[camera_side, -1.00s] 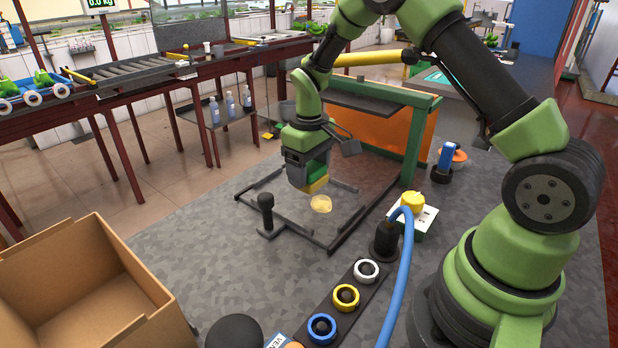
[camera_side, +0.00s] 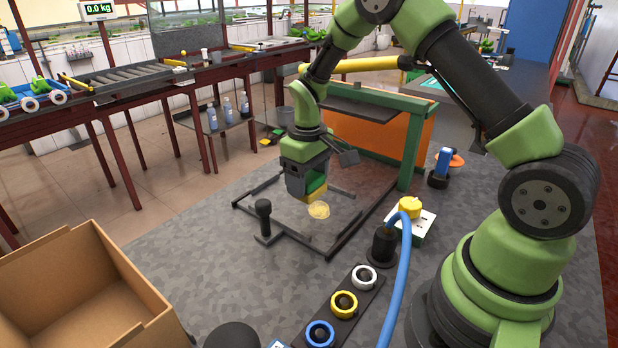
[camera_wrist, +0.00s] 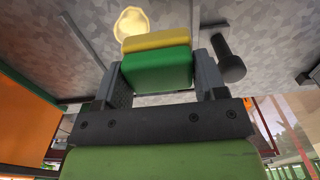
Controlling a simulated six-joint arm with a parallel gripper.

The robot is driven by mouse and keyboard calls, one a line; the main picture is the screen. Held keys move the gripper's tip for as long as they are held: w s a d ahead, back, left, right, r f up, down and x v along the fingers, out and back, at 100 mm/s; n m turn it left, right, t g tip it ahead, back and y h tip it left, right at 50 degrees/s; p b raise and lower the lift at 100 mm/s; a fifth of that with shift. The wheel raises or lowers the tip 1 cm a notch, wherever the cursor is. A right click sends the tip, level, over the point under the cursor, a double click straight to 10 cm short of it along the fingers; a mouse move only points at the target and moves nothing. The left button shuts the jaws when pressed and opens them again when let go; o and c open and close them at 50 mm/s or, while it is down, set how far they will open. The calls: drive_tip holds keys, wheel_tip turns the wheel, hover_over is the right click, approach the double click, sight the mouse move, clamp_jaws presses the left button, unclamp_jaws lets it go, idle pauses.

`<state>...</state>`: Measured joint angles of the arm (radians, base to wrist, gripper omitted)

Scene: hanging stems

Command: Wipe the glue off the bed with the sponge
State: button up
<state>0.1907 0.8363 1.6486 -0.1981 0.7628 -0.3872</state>
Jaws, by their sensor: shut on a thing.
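My gripper (camera_side: 308,185) is shut on the sponge (camera_side: 314,192), which has a green upper layer and a yellow lower layer. In the wrist view the sponge (camera_wrist: 157,66) sits between the two fingers. The glue (camera_side: 318,210) is a pale yellow round patch on the bed, just right of and below the sponge. In the wrist view the glue (camera_wrist: 131,23) shows just beyond the sponge's yellow side. The bed (camera_side: 285,212) is a flat area inside a dark frame. I cannot tell whether the sponge touches the bed.
A black knobbed post (camera_side: 264,215) stands at the frame's left front corner. A green post with an orange panel (camera_side: 385,130) stands behind. A white box with a yellow knob (camera_side: 410,210) and blue hose is at right. An open cardboard box (camera_side: 85,290) is at front left.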

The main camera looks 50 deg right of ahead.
sight(307, 220)
drive_tip(key=shift+f, duration=3.2)
drive_tip(key=shift+d+f, duration=0.25)
drive_tip(key=shift+d, duration=0.45)
drive_tip(key=shift+c, duration=0.3)
drive_tip(key=shift+d+f, duration=0.1)
drive_tip(key=shift+d, duration=3.1)
drive_tip(key=shift+a, duration=3.95)
drive_tip(key=shift+w+d, duration=0.15)
drive_tip(key=shift+d, duration=3.8)
drive_tip(key=shift+a, duration=3.95)
drive_tip(key=shift+r, duration=4.1)
